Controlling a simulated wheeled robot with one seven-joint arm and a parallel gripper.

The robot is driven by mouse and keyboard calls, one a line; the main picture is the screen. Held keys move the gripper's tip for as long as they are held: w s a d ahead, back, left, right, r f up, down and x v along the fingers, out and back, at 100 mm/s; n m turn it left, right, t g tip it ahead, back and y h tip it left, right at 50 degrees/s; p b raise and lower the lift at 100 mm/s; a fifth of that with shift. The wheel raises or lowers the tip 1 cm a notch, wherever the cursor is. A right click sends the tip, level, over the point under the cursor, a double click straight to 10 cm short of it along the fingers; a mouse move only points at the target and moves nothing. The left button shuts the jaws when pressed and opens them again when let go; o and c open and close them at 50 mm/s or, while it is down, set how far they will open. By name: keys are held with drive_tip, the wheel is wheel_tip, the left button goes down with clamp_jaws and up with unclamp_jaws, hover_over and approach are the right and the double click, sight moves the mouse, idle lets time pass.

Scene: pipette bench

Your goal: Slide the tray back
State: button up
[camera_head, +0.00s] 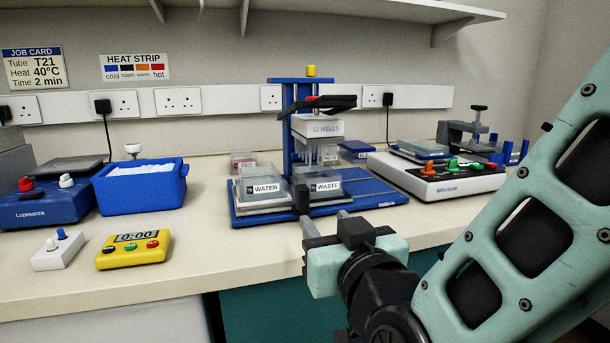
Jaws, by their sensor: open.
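A blue pipetting station (376,193) stands on the bench with a tall column and a white head marked "12 WELLS" (318,128). On its base, a light grey tray (262,209) carries clear troughs labelled WATER (262,188) and WASTE (327,187). A small black upright part (302,199) stands at the tray's front, between the troughs. My gripper (325,218) is open and empty, its two grey fingers pointing away towards the station's front. The left fingertip appears just below the black part; I cannot tell whether they touch. My gripper hides part of the station's front edge.
A blue ice box (140,188), a yellow timer (133,249) and a blue device (48,206) stand left. A white machine with coloured knobs (440,178) stands right of the station. A shelf (340,22) overhangs the back. The bench front (215,265) is clear between timer and gripper.

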sight(305, 196)
drive_tip(key=p+x, duration=0.7)
drive_tip(key=x, duration=0.4)
drive_tip(key=shift+w+a, duration=0.1)
drive_tip(key=shift+w, duration=0.1)
drive_tip(key=shift+c, duration=0.3)
clamp_jaws()
drive_tip(key=shift+w+f, duration=0.1)
